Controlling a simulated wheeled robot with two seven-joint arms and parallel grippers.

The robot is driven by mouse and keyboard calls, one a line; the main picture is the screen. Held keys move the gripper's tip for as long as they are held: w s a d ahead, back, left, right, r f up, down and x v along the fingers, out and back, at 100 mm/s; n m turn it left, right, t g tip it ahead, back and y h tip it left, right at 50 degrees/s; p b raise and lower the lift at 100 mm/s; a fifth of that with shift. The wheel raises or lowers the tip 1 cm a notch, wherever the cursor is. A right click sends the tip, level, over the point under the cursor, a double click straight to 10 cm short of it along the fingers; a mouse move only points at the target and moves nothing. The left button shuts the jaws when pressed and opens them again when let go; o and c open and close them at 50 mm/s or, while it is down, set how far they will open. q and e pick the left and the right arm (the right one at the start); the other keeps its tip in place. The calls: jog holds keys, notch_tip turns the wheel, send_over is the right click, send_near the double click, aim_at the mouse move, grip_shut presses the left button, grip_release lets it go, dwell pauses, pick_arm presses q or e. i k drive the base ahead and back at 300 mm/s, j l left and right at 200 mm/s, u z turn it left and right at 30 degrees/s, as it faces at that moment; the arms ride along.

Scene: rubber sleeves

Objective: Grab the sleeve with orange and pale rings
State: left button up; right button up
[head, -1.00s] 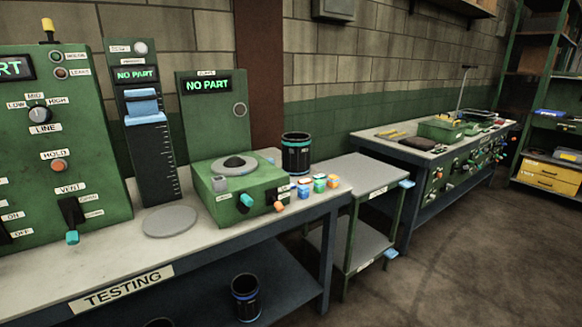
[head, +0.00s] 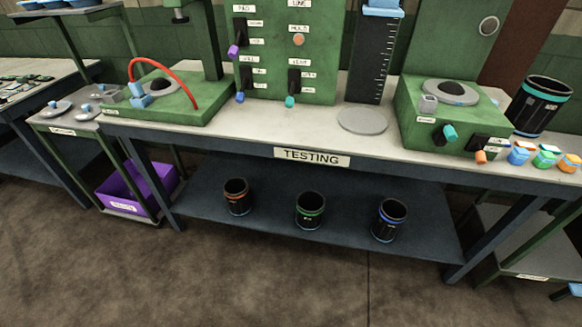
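A dark open-topped sleeve with an orange ring near its rim (head: 237,199) stands upright on the lower shelf of the testing table, at the left of a row. A pale ring on it is too small to make out surely. Beside it on the shelf stand a dark sleeve with a green ring (head: 310,213) and one with a blue ring (head: 389,222). A larger-looking dark sleeve with teal rings (head: 541,107) stands on the tabletop at the right. Neither of my grippers is in view.
The testing table (head: 250,137) carries green test machines and a grey disc (head: 362,121). Small coloured blocks (head: 546,157) sit near its right end. A purple bin (head: 138,190) is low at the left. The floor (head: 300,285) in front is clear.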

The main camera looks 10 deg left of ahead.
aim_at(235, 191)
jog(key=i+j, duration=0.75)
jog(key=i+j+u, duration=0.1)
jog(key=i+j, duration=0.7)
jog(key=i, duration=0.05)
